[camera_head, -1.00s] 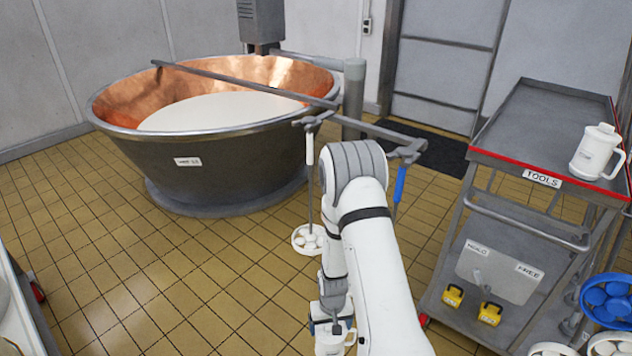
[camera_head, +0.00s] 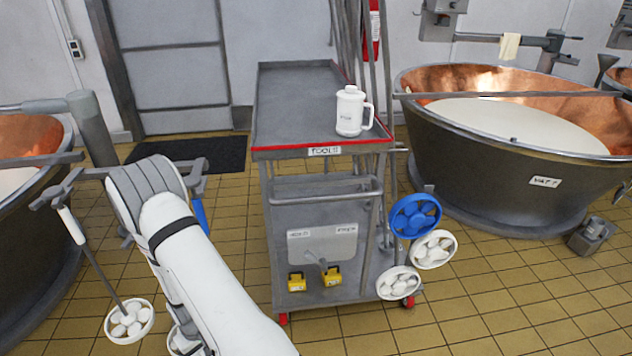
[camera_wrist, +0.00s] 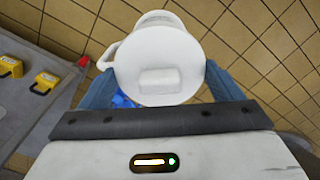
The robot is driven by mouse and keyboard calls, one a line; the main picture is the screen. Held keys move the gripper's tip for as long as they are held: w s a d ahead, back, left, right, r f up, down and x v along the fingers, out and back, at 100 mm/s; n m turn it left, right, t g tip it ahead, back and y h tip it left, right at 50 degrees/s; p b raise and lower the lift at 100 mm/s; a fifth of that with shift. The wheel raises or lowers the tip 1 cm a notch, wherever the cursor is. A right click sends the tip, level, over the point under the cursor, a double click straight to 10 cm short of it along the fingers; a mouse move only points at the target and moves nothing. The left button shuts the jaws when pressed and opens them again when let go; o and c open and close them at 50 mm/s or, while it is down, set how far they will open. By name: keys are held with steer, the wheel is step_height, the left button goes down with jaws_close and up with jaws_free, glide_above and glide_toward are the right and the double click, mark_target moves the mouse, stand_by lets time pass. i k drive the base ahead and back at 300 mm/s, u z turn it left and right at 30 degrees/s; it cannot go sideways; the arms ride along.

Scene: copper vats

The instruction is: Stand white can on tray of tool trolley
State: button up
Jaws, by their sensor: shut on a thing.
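A white can (camera_wrist: 158,60) with a round lid and a side handle is between the blue fingers of my gripper (camera_wrist: 159,88), which is shut on it. In the head view my arm hides most of the gripper and can at the bottom left. The tool trolley (camera_head: 318,215) stands right of my arm. Its grey tray (camera_head: 295,100) has a red front edge and a TOOLS label. Another white can-like jug (camera_head: 350,112) with a handle stands upright on the tray's right part. The held can is apart from the trolley and below tray height.
The tray's left and middle are bare. Blue and white discs (camera_head: 415,215) hang at the trolley's right side. Yellow items (camera_head: 297,282) are on its lower front. Copper vats stand left and right (camera_head: 500,150). A stirrer (camera_head: 128,322) hangs left of my arm.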

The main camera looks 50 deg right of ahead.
mark_target(299, 136)
steer(key=u, duration=1.25)
steer(key=i, duration=0.1)
steer(key=z, duration=2.55)
